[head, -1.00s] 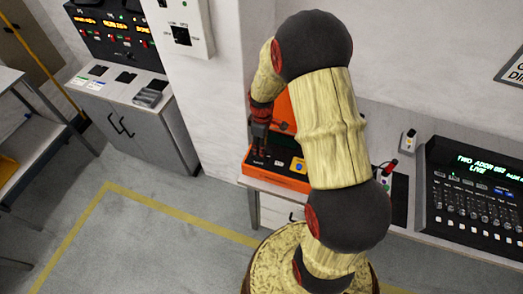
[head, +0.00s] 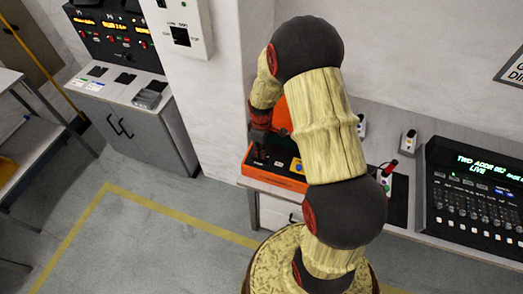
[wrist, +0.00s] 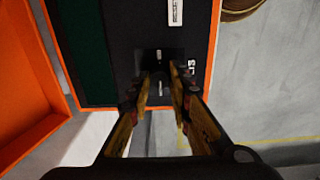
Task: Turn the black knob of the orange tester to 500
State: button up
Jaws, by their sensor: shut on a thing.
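The orange tester (head: 283,181) is an open orange case with a black panel, on the bench behind my arm. Its raised orange lid is partly hidden by my arm. In the wrist view, the tester's orange rim (wrist: 213,45) runs along the right of the black panel. The black knob (wrist: 158,56), with a white mark, sits between my fingertips. My gripper (wrist: 161,82) is shut on it from above. White printed digits show beside the knob, partly cut off, so I cannot tell the setting. In the head view, my gripper (head: 259,154) is down at the panel's left part.
A lighting console (head: 478,205) with green text stands at the right. Small handheld devices (head: 408,141) lie on the bench between. A grey cabinet (head: 150,135) with a control panel stands at the left. The floor at the front left is clear.

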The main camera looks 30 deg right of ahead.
grip_shut()
